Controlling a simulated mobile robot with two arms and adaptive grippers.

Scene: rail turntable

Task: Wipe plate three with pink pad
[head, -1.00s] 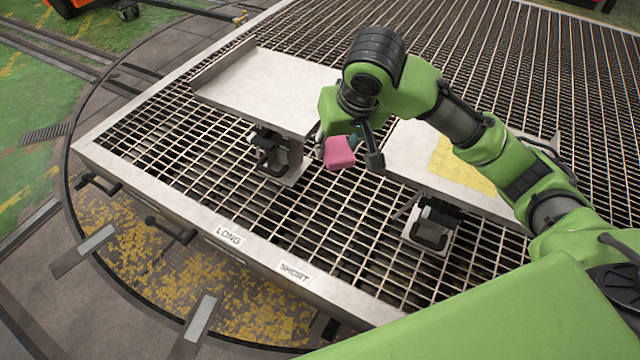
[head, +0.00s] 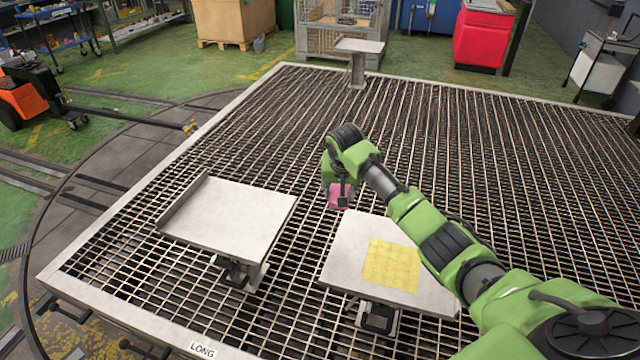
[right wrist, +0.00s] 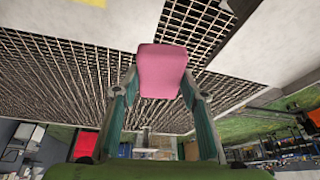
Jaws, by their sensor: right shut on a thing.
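My right gripper (head: 342,200) is shut on the pink pad (head: 335,193). The pad also shows between the two fingers in the right wrist view (right wrist: 162,70). The gripper hangs over the grating, just beyond the back edge of the right plate (head: 345,235). That plate is pale and bears a yellow square patch (head: 391,266). A second pale plate (head: 235,215), with a raised lip on its left edge, stands to the left. A third, smaller plate (head: 360,45) stands on a post far back. I see no number on any plate. My left gripper is not in view.
The plates stand on a wide metal grating (head: 480,170). A label reading LONG (head: 202,349) is on its front edge. Beyond the grating are a wire cage (head: 330,30), a red bin (head: 483,38) and a wooden crate (head: 232,22). The middle of the grating is largely clear.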

